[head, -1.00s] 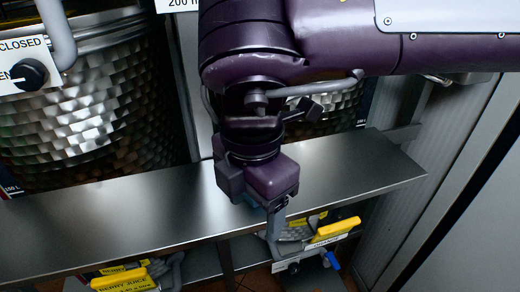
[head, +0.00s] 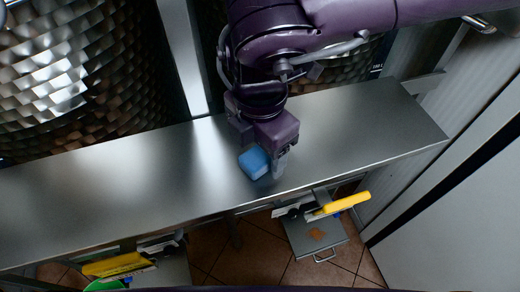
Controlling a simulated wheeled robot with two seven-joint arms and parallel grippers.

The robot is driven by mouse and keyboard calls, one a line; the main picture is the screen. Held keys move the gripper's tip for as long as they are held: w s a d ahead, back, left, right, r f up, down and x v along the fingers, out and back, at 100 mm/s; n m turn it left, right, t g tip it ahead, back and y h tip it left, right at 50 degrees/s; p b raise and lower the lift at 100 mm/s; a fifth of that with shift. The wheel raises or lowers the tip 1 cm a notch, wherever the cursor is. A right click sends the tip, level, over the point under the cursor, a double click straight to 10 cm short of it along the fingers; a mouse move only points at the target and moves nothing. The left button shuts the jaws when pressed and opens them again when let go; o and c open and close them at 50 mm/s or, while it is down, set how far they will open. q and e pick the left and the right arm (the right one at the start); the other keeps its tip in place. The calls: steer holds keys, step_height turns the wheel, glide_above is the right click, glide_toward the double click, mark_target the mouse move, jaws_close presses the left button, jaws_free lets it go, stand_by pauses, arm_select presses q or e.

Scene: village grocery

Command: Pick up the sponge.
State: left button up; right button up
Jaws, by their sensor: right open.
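The sponge (head: 254,162) is a small blue block on the steel shelf, near its front edge in the head view. My right gripper (head: 268,164) is over the shelf, pointing down at the sponge. One finger shows at the sponge's right side; the other finger is hidden behind the gripper body and the sponge. The jaws are open. I cannot tell whether the finger touches the sponge. My left gripper is not in view.
The steel shelf (head: 110,190) is otherwise bare. Large dimpled metal tanks (head: 75,75) stand behind it. A pale panel (head: 460,200) stands at the right.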

mark_target(259, 155)
steer(key=shift+f, duration=0.65)
steer(key=c, duration=1.1)
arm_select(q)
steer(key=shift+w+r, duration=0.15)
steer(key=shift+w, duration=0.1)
arm_select(e)
steer(key=shift+c, duration=0.2)
steer(key=shift+r, duration=0.15)
